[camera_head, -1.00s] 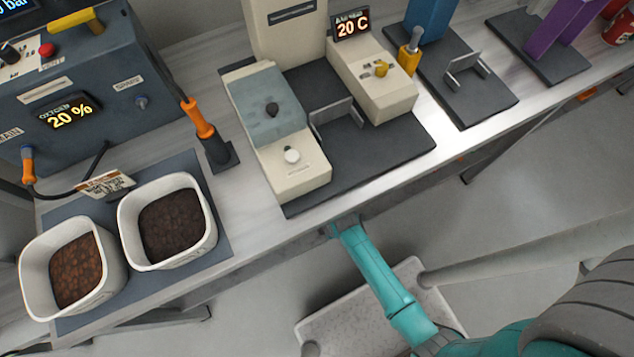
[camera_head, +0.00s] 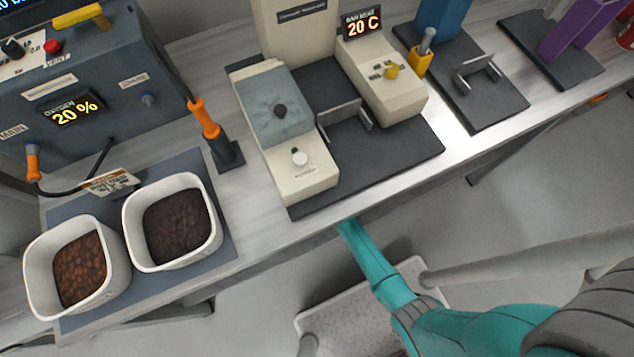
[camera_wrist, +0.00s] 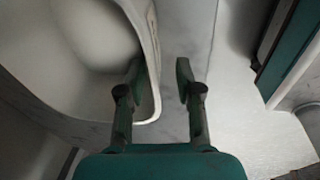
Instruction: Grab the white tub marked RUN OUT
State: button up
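A white tub (camera_wrist: 75,35) fills the left of the wrist view, its inside pale and seemingly empty. My gripper (camera_wrist: 159,72) is open at its right wall: the left finger overlaps the tub's inside, the right finger is outside with a gap to the rim. I cannot tell whether the left finger touches the wall. No RUN OUT mark is readable. In the head view my arm reaches under the counter's front edge, so the gripper and this tub are hidden there. Two other white tubs, one with brown beans (camera_head: 80,270) and one with darker beans (camera_head: 178,225), stand on the counter.
The counter (camera_head: 255,225) overhangs my arm's end. On it are a grey oxygen unit (camera_head: 120,110), an orange-handled tool (camera_head: 205,120) and a cream machine (camera_head: 300,180). A teal-sided object (camera_wrist: 285,50) stands right in the wrist view. Pale surface lies right of my fingers.

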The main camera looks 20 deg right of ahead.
jog(key=shift+w+f, duration=0.25)
jog(key=shift+f, duration=0.75)
jog(key=shift+w+f, duration=0.2)
jog(key=shift+f, duration=0.8)
grip_shut()
